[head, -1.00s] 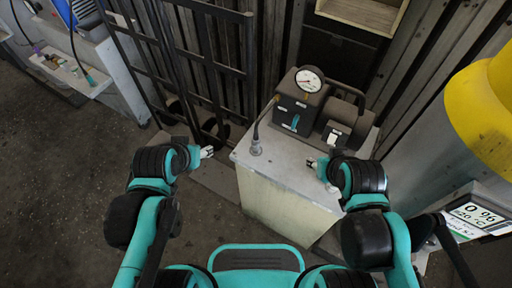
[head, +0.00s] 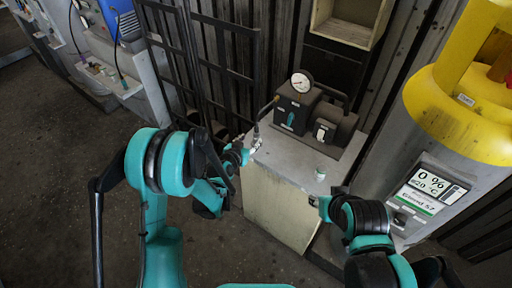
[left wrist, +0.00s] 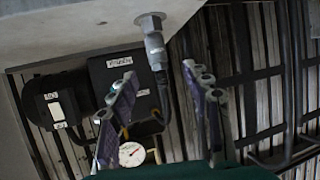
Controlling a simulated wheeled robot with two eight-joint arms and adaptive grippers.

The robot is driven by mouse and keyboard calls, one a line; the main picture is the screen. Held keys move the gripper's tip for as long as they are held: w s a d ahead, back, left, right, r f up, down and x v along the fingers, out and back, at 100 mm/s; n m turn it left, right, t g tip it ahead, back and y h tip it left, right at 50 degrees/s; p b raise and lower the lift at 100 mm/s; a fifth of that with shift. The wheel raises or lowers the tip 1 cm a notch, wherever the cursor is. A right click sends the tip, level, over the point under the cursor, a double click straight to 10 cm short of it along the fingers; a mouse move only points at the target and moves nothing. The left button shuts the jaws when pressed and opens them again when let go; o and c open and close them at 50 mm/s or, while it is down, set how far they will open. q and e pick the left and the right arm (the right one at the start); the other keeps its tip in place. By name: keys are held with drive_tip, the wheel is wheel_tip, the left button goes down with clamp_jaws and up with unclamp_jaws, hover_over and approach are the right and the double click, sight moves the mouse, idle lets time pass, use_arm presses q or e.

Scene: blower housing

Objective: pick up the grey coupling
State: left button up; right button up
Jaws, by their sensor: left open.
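The grey coupling (left wrist: 154,42) stands on the pale top of the cabinet (head: 283,207), with a dark hose running from it. In the left wrist view the camera is turned over, so the coupling hangs from the cabinet top. My left gripper (left wrist: 160,85) is open, its two fingers on either side of the coupling's line and apart from it. In the head view, my left gripper (head: 252,147) is at the cabinet's left edge and partly covers the coupling. My right gripper (head: 314,201) is by the cabinet's front right; its fingers are too small to read.
A dark blower unit (head: 318,117) with a pressure gauge (head: 301,83) stands at the back of the cabinet top. A small pale green-rimmed item (head: 320,173) stands at the right. A grey tank with a yellow top (head: 460,110) is at right, a black rack (head: 225,70) behind left.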

sight(255, 137)
use_arm(q)
drive_tip(key=shift+d+f, duration=0.1)
drive_tip(key=shift+f, duration=0.35)
drive_tip(key=shift+w+d+f, duration=0.1)
drive_tip(key=shift+w+f, duration=0.05)
drive_tip(key=shift+f, duration=0.05)
drive_tip(key=b+x, duration=0.3)
drive_tip(key=x, duration=0.4)
drive_tip(key=shift+w+f, duration=0.1)
drive_tip(key=shift+w, duration=0.05)
clamp_jaws()
